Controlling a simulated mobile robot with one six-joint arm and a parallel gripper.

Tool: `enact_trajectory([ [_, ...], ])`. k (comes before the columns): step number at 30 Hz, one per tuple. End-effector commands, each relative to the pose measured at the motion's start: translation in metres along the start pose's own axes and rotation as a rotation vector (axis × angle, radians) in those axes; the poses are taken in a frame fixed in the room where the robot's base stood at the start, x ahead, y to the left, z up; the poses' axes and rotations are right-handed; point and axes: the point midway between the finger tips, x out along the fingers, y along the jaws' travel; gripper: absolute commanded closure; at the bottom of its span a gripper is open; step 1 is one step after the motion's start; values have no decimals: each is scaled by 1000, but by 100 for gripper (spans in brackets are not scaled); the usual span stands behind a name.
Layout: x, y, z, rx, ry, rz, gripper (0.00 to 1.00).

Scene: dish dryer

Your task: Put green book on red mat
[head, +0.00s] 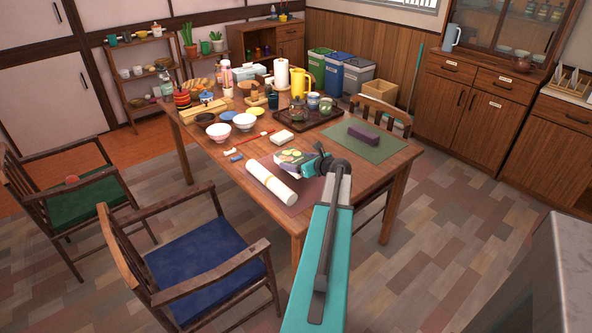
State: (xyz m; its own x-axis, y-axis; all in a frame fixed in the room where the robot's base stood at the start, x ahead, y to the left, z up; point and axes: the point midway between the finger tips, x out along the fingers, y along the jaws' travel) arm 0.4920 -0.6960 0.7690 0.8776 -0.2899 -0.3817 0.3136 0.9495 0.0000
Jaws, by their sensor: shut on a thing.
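A dull reddish-brown mat (306,199) lies at the near end of the wooden table. A white roll (272,183) lies across its left part. My gripper (306,166) is over the far part of this mat, shut on a small flat thing with a green, food-patterned face, which seems to be the green book (290,159). The fingers and arm hide part of it. I cannot tell whether the book touches the mat or is held just above it.
A green mat (390,153) with a purple block (370,139) lies to the right. A white block (283,137), bowls and a dark tray (322,115) with jars and cups stand farther back. Chairs stand around the table, including one with a blue seat (205,258).

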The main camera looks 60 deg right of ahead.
Motion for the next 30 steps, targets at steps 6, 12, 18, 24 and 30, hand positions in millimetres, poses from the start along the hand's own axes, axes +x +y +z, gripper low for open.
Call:
enact_trajectory([
  [6, 7, -1, -18, 2, 1, 0, 49],
  [12, 13, -1, -33, 1, 0, -1, 49],
  [18, 13, -1, -34, 1, 0, -2, 49],
  [24, 14, -1, -35, 1, 0, -2, 49],
  [30, 14, -1, -36, 1, 0, -2, 3],
])
